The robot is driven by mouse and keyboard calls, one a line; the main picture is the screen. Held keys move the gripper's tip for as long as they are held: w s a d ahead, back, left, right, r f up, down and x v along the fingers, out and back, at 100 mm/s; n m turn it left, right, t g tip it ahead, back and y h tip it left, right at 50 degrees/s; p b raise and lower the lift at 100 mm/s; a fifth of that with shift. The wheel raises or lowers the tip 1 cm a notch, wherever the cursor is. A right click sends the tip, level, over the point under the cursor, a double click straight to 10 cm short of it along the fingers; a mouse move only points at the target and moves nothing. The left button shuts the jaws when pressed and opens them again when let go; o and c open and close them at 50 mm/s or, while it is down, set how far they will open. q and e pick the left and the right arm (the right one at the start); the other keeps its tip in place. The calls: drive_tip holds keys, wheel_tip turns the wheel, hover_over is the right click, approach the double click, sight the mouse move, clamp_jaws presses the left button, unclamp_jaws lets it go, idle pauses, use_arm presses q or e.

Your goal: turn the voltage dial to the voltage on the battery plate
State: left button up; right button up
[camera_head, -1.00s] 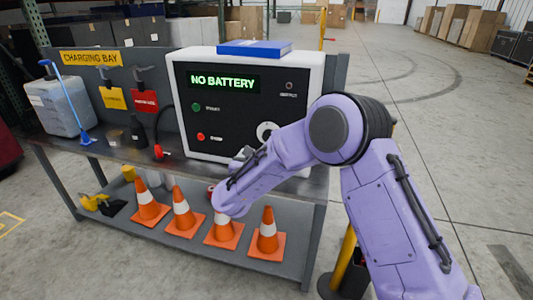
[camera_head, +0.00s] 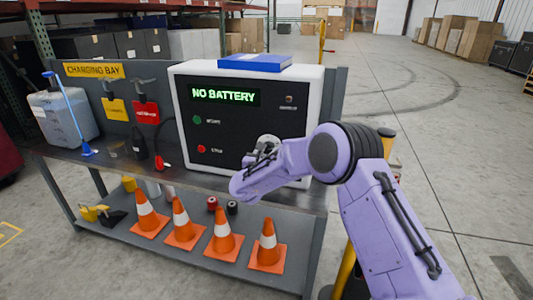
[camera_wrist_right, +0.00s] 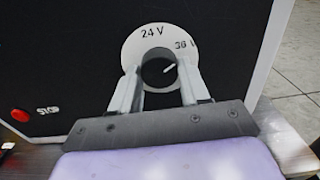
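The voltage dial (camera_wrist_right: 139,43) is a white disc with a dark round knob (camera_wrist_right: 158,68) on the charger's black front. It reads "24 V" at the top and a partly covered "36" at the upper right. The knob's white pointer line aims up and right, towards the 36 mark. My right gripper (camera_wrist_right: 160,82) is open, with one finger on each side of the knob and small gaps showing. In the head view my right gripper (camera_head: 262,152) partly covers the dial (camera_head: 268,140). The charger's screen (camera_head: 224,96) reads "NO BATTERY". No battery plate is readable. My left gripper is out of view.
The charger (camera_head: 314,100) stands on a grey bench with a blue item (camera_head: 255,63) on top. Green and red buttons sit left of the dial. Cables, tags and a jug (camera_head: 62,118) are further left.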

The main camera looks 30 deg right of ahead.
drive_tip(key=shift+n, duration=1.2)
drive_tip(key=n, duration=0.2)
drive_tip(key=shift+n, duration=0.4)
drive_tip(key=n, duration=0.3)
drive_tip(key=shift+s+p, duration=0.1)
drive_tip(key=shift+p, duration=0.25)
drive_tip(key=shift+n+p, duration=0.4)
drive_tip(key=shift+n, duration=1.7)
drive_tip(key=o, duration=1.1)
drive_tip(key=shift+c, duration=0.2)
drive_tip(key=v, duration=1)
drive_tip(key=shift+s+a, duration=0.15)
drive_tip(key=shift+s, duration=0.1)
